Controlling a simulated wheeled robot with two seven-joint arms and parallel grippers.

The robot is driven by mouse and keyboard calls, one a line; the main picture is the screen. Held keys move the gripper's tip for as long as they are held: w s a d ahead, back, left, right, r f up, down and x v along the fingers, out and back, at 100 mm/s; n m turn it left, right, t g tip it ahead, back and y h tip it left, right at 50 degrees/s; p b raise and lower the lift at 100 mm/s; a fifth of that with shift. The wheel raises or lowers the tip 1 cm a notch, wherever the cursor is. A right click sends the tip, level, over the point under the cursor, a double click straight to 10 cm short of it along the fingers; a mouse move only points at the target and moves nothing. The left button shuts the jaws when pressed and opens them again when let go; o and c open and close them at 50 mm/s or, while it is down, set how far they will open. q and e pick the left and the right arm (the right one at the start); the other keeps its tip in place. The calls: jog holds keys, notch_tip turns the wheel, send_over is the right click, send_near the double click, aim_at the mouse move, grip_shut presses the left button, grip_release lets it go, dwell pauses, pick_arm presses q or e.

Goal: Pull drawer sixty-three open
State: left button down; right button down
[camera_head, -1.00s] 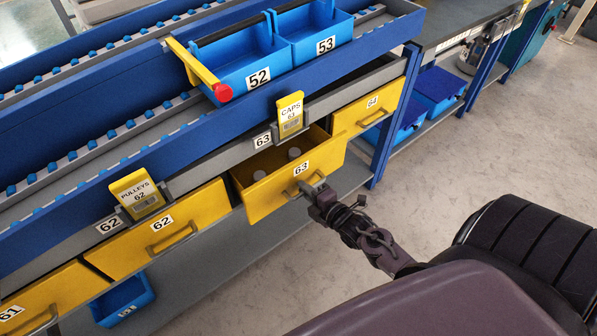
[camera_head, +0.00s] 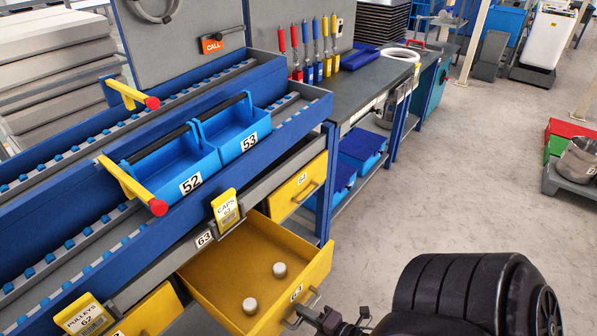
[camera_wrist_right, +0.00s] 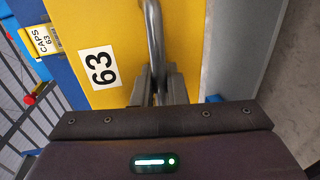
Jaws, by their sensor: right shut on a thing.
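Yellow drawer 63 (camera_head: 225,268) stands far out from the rack, its inside showing. Two pale round caps (camera_head: 279,269) lie apart in it. My right gripper (camera_head: 304,314) is at the drawer's front, shut on its metal handle (camera_head: 313,298). In the right wrist view the jaws (camera_wrist_right: 162,88) close around the handle bar (camera_wrist_right: 153,35), beside the label 63 (camera_wrist_right: 99,68). My left gripper is not in view.
Yellow drawer 64 (camera_head: 296,187) is beside it, shut. Blue bins 52 (camera_head: 185,170) and 53 (camera_head: 235,130) stand on the roller rack above. A workbench (camera_head: 375,75) with tools is further back.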

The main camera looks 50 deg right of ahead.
jog(key=shift+s, duration=0.1)
jog(key=c, duration=1.8)
grip_release()
jog(key=v, duration=0.7)
jog(key=shift+s+r, duration=0.1)
jog(key=shift+s, duration=0.3)
